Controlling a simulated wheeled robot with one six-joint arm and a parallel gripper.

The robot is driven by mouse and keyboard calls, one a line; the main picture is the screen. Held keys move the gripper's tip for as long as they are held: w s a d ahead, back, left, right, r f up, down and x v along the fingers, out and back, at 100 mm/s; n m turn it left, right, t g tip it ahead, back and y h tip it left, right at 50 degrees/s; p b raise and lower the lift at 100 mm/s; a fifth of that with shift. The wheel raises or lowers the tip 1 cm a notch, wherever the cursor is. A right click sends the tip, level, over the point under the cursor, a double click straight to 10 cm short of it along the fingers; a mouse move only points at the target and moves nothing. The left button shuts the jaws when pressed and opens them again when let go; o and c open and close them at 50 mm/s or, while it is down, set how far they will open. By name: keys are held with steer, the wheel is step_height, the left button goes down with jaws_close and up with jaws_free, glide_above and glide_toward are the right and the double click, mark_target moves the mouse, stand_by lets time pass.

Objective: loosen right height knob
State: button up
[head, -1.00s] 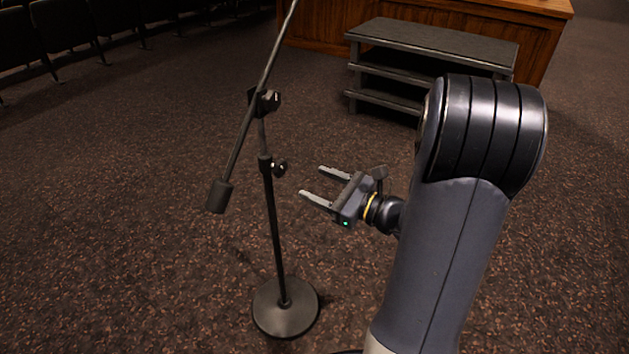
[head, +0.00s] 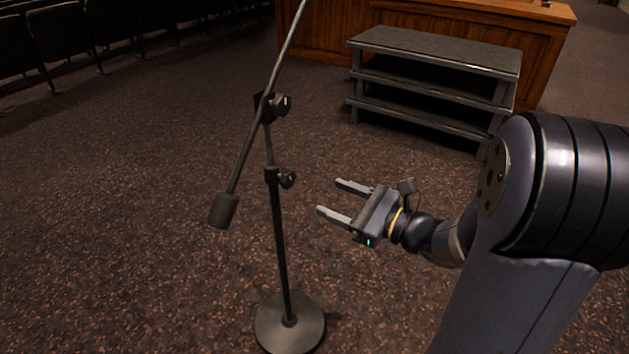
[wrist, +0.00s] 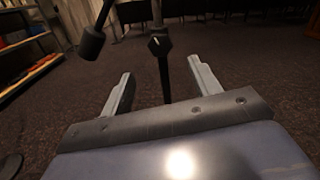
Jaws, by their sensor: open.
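A black microphone stand (head: 279,245) stands upright on a round base (head: 290,323). The height knob (head: 288,180) sticks out on the right side of the clutch halfway up the pole. A second knob (head: 284,104) sits higher, at the boom joint. In the wrist view the height knob (wrist: 160,43) lies ahead, beyond the fingertips and between their lines. My gripper (head: 335,200) is open and empty, to the right of the pole and apart from it, its fingers pointing left towards it. The wrist view shows both fingers spread (wrist: 158,68).
A slanted boom (head: 288,45) with a cylindrical counterweight (head: 223,210) hangs left of the pole. A grey shelf unit (head: 435,75) and a wooden desk (head: 400,22) stand behind. Rows of seats (head: 75,40) are at the back left. Carpet around the stand is clear.

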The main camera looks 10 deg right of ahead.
mark_target(292, 181)
steer(key=b+x, duration=0.2)
steer(key=x, duration=0.8)
steer(key=shift+w+a, duration=0.15)
steer(key=shift+a, duration=0.1)
steer(key=shift+c, duration=0.2)
steer(key=c, duration=1)
steer(key=shift+o, duration=0.2)
steer(key=shift+b, duration=0.3)
